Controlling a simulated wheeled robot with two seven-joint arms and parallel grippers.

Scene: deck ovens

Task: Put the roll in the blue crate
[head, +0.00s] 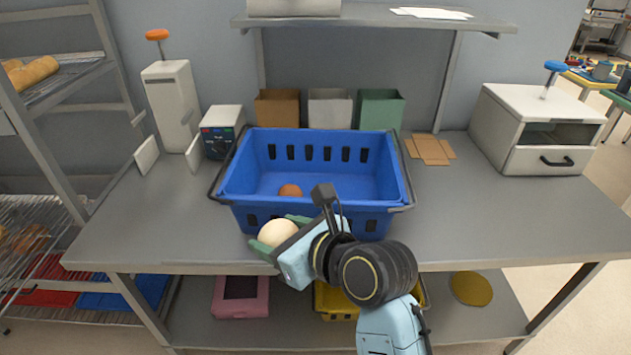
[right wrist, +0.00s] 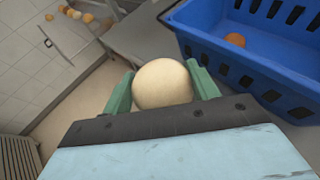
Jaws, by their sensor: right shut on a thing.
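The roll (head: 278,234) is a pale cream ball. My right gripper (head: 276,240) is shut on it, with green fingers on either side, in front of the crate's near wall at the left. In the right wrist view the roll (right wrist: 162,84) sits between the two green fingertips. The blue crate (head: 330,180) stands on the grey table with its top open. An orange-brown round thing (head: 290,190) lies on its floor; it also shows in the right wrist view (right wrist: 235,40). My left gripper is not in view.
Three small bins, brown (head: 277,108), white (head: 330,108) and green (head: 381,109), stand behind the crate. A white machine (head: 540,130) is at the right, and brown cards (head: 430,149) lie beside the crate. The table right of the crate is mostly clear.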

